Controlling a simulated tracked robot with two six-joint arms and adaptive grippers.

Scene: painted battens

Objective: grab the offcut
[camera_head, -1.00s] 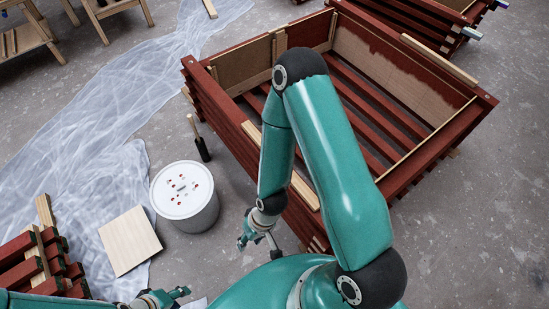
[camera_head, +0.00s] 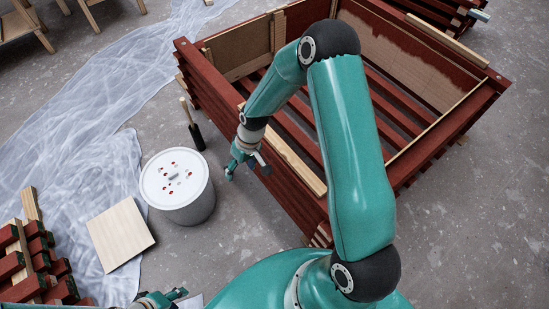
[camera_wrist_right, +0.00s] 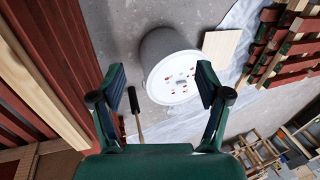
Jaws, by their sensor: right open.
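No piece is marked as the offcut. A pale square board (camera_head: 121,235) lies on the plastic sheet, left of the white bucket; it also shows in the right wrist view (camera_wrist_right: 221,44). A pale wood strip (camera_head: 296,163) lies along the near rim of the red crate. My right gripper (camera_head: 246,169) is open and empty, beside the crate's near-left side and right of the bucket. In the right wrist view its fingers (camera_wrist_right: 162,80) are apart with the bucket beyond them. My left gripper (camera_head: 178,296) is low at the bottom edge, its jaws unclear.
The white bucket (camera_head: 177,183) has small red and dark marks on its lid. A dark-ended brush-like tool (camera_head: 195,132) stands between bucket and crate (camera_head: 205,84). Stacked red battens (camera_head: 30,258) are at lower left. Bare concrete lies right of the crate.

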